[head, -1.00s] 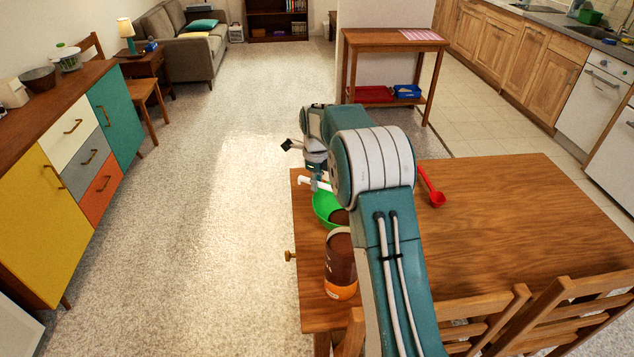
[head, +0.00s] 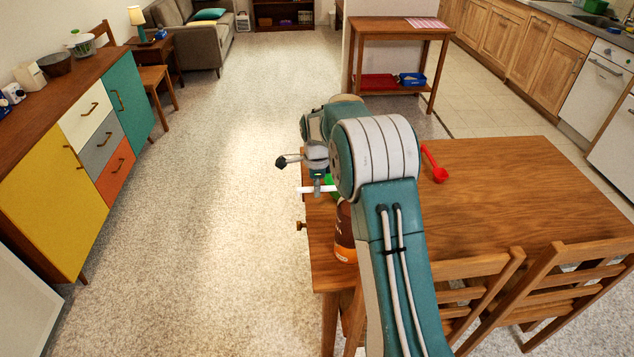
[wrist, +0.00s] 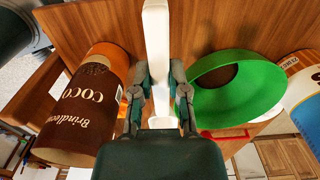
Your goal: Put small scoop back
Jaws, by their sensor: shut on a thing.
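My gripper (wrist: 160,100) is shut on a long white handle (wrist: 158,45), likely of the small scoop. The handle runs up the middle of the wrist view; no scoop cup is clear. The white piece (head: 318,190) also shows in the head view near the table's left edge. A brown cocoa canister (wrist: 95,110) with an orange base is left of the gripper in the wrist view. In the head view, my arm partly hides the canister (head: 346,250) and most of the bowl (head: 331,183).
A red scoop (head: 438,174) lies on the wooden table (head: 520,190), whose right part is clear. Chairs (head: 500,290) stand at its near side. A blue, white and orange container (wrist: 303,85) is at the wrist view's right edge. A sideboard (head: 70,130) stands left across open floor.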

